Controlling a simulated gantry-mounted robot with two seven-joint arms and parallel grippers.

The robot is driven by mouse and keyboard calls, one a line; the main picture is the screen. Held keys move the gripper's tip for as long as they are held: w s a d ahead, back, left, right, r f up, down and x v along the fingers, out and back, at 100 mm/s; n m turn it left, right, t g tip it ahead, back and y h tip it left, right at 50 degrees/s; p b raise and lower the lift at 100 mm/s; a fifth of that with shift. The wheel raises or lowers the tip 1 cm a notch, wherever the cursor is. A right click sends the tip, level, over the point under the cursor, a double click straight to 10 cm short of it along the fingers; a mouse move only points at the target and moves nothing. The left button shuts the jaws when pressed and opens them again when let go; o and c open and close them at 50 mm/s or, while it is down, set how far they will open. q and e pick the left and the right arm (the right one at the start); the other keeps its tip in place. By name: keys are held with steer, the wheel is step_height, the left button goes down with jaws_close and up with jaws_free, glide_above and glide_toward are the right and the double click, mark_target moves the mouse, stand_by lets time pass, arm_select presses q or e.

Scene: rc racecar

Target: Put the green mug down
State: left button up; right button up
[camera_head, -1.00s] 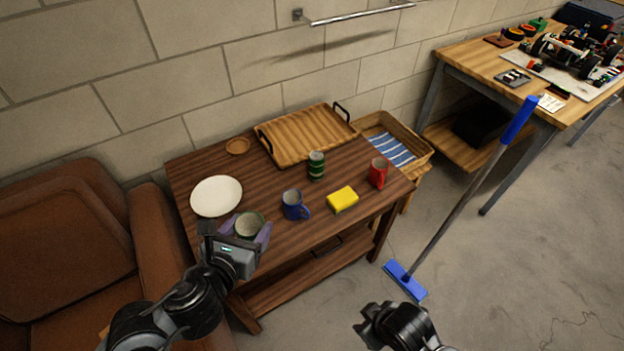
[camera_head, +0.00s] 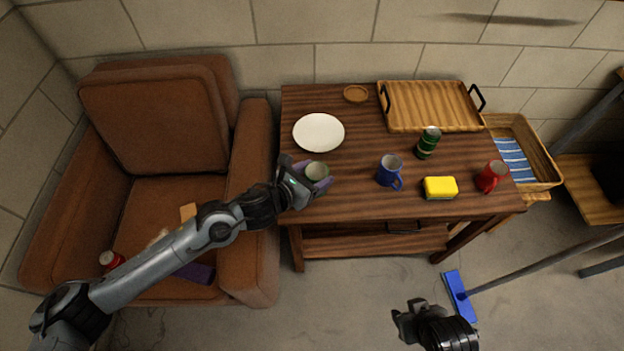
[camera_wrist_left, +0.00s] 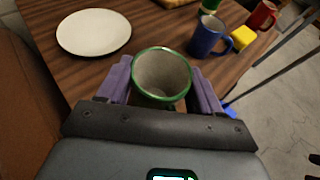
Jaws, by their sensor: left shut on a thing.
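The green mug (camera_head: 316,171) is at the front left of the dark wooden table (camera_head: 345,204). My left gripper (camera_head: 314,178) is shut on it. In the left wrist view the mug (camera_wrist_left: 161,77) is upright, with a green rim and a pale empty inside, between the purple fingers of my left gripper (camera_wrist_left: 161,92). Its base is hidden, so I cannot tell whether it touches the tabletop. My right gripper (camera_head: 412,318) is over the floor in front of the table, away from the mug; its fingers are too unclear to tell open from shut.
A white plate (camera_head: 319,132) lies behind the mug. A blue mug (camera_head: 389,170), yellow sponge (camera_head: 440,187), red mug (camera_head: 491,177) and green can (camera_head: 428,142) stand to the right. A tray (camera_head: 432,106) and small wooden dish (camera_head: 356,94) are at the back. A brown armchair (camera_head: 165,118) is left.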

arm_select(q)
steer(key=shift+w+a+f, duration=0.2)
steer(key=shift+w+f, duration=0.05)
steer(key=shift+w, duration=0.2)
steer(key=shift+w+a+f, duration=0.15)
steer(key=shift+w+f, duration=0.05)
steer(key=shift+w, duration=0.2)
steer(key=shift+f+b, duration=0.4)
steer(key=shift+f, duration=1.65)
steer(key=shift+f, duration=0.2)
steer(key=o, duration=1.2)
steer(key=shift+o, duration=0.2)
steer(key=shift+r, duration=0.1)
